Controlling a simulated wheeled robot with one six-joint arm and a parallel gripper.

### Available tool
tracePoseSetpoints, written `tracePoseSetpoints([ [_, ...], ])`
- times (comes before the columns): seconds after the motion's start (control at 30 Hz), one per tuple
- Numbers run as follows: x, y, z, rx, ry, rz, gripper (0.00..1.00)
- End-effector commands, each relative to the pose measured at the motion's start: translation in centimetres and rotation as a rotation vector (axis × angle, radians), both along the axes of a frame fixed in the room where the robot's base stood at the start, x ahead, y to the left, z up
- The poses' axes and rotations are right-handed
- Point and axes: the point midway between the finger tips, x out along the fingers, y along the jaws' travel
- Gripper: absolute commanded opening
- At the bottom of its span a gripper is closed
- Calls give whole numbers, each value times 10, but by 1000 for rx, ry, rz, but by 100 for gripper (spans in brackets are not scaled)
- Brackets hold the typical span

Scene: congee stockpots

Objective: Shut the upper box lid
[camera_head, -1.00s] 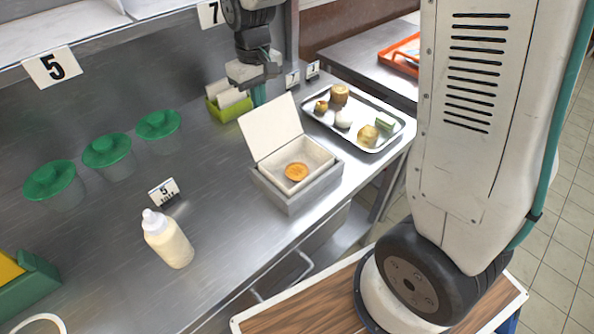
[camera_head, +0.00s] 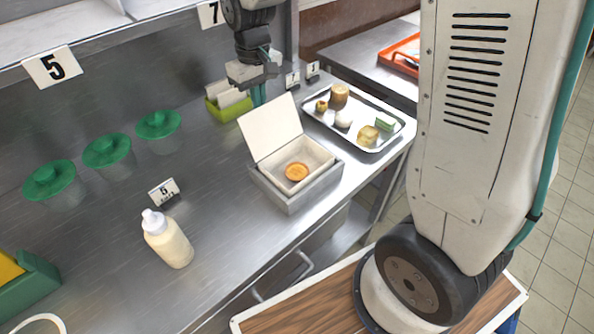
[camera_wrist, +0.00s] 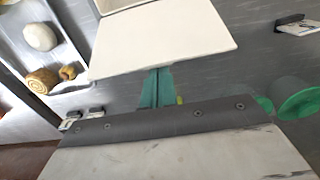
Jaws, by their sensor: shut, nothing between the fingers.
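A grey box (camera_head: 312,188) stands on the steel counter with an orange round item (camera_head: 297,172) inside. Its white lid (camera_head: 270,127) is raised and leans back from the rear edge. My gripper (camera_head: 259,96) is shut and empty, behind the lid. In the wrist view the lid (camera_wrist: 165,40) spans the upper middle, and the teal fingertips (camera_wrist: 158,80) are close together at its near edge. I cannot tell whether they touch it.
A metal tray (camera_head: 394,141) with several food pieces stands right of the box. A green holder (camera_head: 226,112) is just left of my gripper. Green-lidded pots (camera_head: 107,150) and a cream bottle (camera_head: 168,240) stand to the left.

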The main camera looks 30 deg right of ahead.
Motion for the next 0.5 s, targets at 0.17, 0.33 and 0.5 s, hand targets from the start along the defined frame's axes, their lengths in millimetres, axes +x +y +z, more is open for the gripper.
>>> tracePoseSetpoints([
  [0.17, 0, 0, 0, 0, 0, 0, 0],
  [0.33, -3, -1, 1, 0, 0, 0, 0],
  [0.5, -12, -3, 2, 0, 0, 0, 0],
])
